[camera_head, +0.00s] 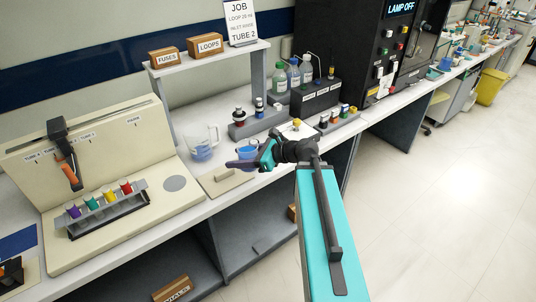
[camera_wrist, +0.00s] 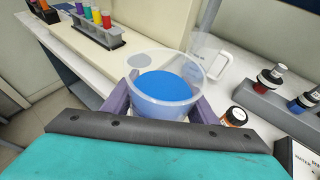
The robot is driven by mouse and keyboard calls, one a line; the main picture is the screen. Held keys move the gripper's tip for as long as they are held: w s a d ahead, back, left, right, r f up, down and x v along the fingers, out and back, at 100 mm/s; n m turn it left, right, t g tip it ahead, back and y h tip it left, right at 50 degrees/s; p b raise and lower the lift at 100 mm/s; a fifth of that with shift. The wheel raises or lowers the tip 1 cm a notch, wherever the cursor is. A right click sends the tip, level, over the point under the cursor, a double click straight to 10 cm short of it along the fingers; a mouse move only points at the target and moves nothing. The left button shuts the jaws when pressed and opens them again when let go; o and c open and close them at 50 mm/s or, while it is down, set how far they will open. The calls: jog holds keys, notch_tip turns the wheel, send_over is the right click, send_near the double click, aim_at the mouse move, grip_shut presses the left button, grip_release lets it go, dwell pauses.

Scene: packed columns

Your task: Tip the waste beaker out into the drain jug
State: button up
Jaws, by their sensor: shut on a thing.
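The waste beaker (camera_wrist: 150,112) is a clear cup with blue liquid in it. My gripper (camera_wrist: 160,106) is shut on it, one purple finger on each side. In the head view the beaker (camera_head: 248,152) looks upright beside my gripper (camera_head: 243,163); whether its base touches the bench I cannot tell. The drain jug (camera_head: 213,136) is clear, with a handle on its right and some blue at its bottom. It stands on the bench just left of the beaker. In the wrist view the jug (camera_wrist: 211,50) is right behind the beaker, its lower part hidden.
A beige panel unit with a rack of coloured tubes (camera_head: 108,204) is at the left. A grey block with bottles (camera_head: 240,128) stands behind the beaker. A shelf (camera_head: 215,52) stands over the jug's area.

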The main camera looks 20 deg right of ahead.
jog(key=a+n+g+y, duration=0.1)
jog(key=a, duration=0.5)
jog(key=shift+s+a+r+n+g, duration=0.25)
jog(key=shift+s+a+n+g, duration=0.1)
jog(key=shift+s+n, duration=0.1)
jog(key=shift+s, duration=0.1)
